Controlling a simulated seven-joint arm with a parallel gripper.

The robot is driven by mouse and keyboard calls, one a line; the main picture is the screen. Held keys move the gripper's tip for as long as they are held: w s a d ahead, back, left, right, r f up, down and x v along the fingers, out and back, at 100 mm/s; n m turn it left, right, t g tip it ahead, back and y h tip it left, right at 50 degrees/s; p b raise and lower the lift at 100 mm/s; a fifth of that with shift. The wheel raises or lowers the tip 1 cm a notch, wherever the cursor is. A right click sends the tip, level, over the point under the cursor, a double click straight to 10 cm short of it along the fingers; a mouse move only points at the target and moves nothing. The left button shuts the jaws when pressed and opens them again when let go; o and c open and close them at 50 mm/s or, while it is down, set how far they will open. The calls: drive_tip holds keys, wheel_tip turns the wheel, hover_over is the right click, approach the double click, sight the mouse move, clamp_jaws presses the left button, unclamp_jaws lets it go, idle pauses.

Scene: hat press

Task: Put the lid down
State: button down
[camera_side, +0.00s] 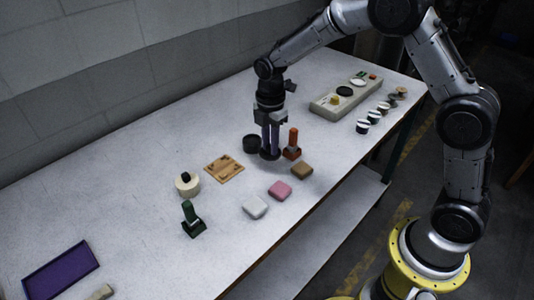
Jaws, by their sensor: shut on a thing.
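My gripper (270,146) points straight down over the middle of the table, its fingers shut on a dark round lid (269,155). The lid is low, at or just above the table top; I cannot tell if it touches. The fingers cover the top of the lid. A dark round pot (251,143) stands just left of the fingers, and the lid is beside it, not on it.
An orange-handled stamp (292,146) stands close to the right of the lid. Brown (302,170), pink (280,190) and white (255,207) blocks lie nearer the front edge. A wooden board (224,168) lies left. A long beige panel (345,97) sits behind right.

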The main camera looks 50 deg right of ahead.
sight(267, 151)
drive_tip(key=shift+w+f, duration=0.4)
drive_tip(key=shift+f, duration=0.05)
drive_tip(key=shift+w+f, duration=0.15)
drive_tip(key=shift+f, duration=1.6)
drive_tip(key=shift+f, duration=0.15)
drive_tip(key=c, duration=0.8)
unclamp_jaws()
